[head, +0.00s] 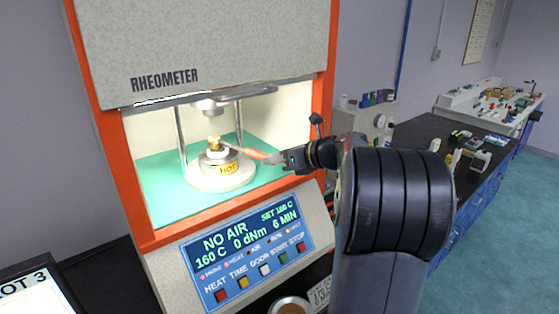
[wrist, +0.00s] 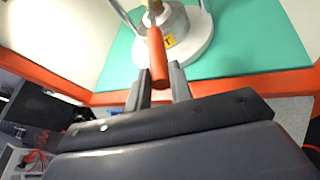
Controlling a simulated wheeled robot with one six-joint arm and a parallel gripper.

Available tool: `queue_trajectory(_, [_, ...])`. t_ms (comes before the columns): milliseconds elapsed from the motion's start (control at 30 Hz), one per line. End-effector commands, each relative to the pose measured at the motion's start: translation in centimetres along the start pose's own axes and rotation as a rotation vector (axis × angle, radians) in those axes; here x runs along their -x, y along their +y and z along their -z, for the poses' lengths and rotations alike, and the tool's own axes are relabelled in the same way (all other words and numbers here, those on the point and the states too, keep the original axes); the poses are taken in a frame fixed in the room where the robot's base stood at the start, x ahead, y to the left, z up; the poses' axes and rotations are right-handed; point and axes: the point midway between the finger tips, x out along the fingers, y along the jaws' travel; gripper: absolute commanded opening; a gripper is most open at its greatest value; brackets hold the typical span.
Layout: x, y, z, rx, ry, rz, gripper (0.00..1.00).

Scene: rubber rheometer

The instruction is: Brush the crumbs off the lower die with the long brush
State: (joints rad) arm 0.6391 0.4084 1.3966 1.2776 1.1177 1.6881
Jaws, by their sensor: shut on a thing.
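My gripper (head: 283,158) reaches into the rheometer's open chamber from the right. It is shut on the orange handle of the long brush (head: 256,154). In the wrist view the brush handle (wrist: 157,58) points away from between my gripper's two fingers (wrist: 161,82). The brush's tan head (head: 214,142) is over the lower die (head: 218,162), seemingly at its top; I cannot tell if it touches. The lower die is a metal cylinder with a yellow HOT label, on a round white base (head: 205,183). No crumbs can be made out.
The upper die (head: 210,104) hangs above, between metal posts. The orange frame (head: 140,190) borders the chamber, with a teal floor (head: 160,170) inside. The control panel (head: 246,250) below reads NO AIR and 160 C. A dark bench with small items stands at right.

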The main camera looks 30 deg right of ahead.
Motion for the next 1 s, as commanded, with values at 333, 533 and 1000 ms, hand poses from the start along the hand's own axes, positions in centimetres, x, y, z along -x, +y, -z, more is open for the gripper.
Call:
queue_trajectory(333, [1.7, 0.5, 0.7, -0.003, 0.002, 0.001, 0.0])
queue_trajectory(533, [2.7, 0.8, 1.1, -0.001, 0.001, 0.001, 0.0])
queue_trajectory(1000, [2.8, -0.4, 1.0, 0.0, 0.001, 0.0, 0.0])
